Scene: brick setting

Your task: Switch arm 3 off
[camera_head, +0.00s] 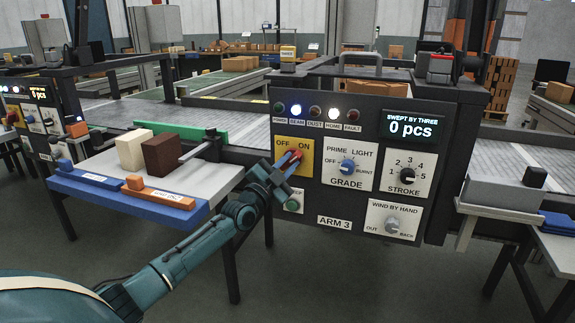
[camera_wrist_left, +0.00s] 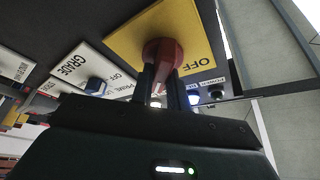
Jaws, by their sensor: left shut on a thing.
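The ARM 3 panel (camera_head: 334,222) faces me, with a yellow OFF/ON plate (camera_head: 308,170) at its upper left. A red rotary switch knob (camera_head: 291,155) sits on that plate; its large red body also shows in the left wrist view (camera_wrist_left: 162,52). My left gripper (camera_head: 283,164) reaches up from the lower left and is shut on the red knob, one finger on each side of it. The fingers partly hide the knob in the head view, so its exact setting is hard to tell. My right gripper is out of view.
The panel also carries a GRADE dial (camera_head: 347,167), a STROKE dial (camera_head: 408,174), a WIND BY HAND knob (camera_head: 391,224) and a green button (camera_head: 292,205). The display (camera_head: 411,125) reads 0 pcs. Two indicator lamps glow white. A side table (camera_head: 215,178) with blocks stands left.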

